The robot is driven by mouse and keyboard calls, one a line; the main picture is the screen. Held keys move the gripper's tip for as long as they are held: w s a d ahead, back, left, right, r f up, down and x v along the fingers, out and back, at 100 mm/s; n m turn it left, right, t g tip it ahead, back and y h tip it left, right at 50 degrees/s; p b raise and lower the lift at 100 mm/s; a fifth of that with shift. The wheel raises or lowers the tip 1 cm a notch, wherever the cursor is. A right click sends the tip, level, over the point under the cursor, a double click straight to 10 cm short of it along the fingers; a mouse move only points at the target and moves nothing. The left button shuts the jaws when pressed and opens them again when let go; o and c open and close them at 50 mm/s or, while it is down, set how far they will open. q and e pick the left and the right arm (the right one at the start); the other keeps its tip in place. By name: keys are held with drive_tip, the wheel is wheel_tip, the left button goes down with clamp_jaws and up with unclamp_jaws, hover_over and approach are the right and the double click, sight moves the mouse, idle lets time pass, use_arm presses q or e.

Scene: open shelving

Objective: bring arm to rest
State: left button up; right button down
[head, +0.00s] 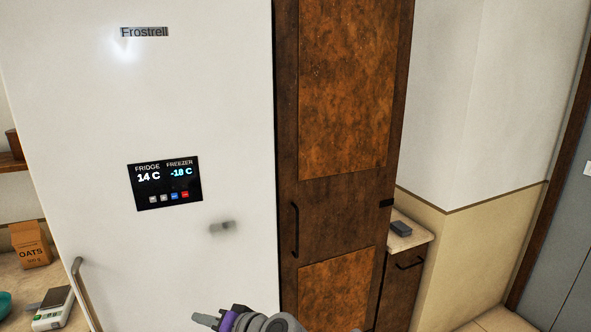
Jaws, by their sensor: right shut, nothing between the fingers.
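My right gripper (205,321) shows at the bottom edge of the head view, with its grey and purple wrist cut off by the frame. Its fingers point left and are shut with nothing between them. It is in front of the white fridge (150,100) and touches nothing that I can see. My left gripper is not in view.
The fridge has a display panel (165,183) and a handle (85,295). A tall brown cabinet (340,190) stands right of it. A counter at left holds an oats bag (30,244) and a scale (54,308). Floor shows at lower right.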

drive_tip(key=s+d+f+h, duration=0.4)
drive_tip(key=s+d+f, duration=0.1)
drive_tip(key=d, duration=0.7)
drive_tip(key=s+d+f+h, duration=0.4)
drive_tip(key=s+d, duration=0.4)
drive_tip(key=d, duration=0.5)
drive_tip(key=s+d+f+h, duration=0.4)
drive_tip(key=s+d+f, duration=0.2)
drive_tip(key=d, duration=0.7)
drive_tip(key=shift+s+d+f+g, duration=0.15)
drive_tip(key=shift+s+f+g, duration=0.15)
drive_tip(key=shift+s, duration=0.15)
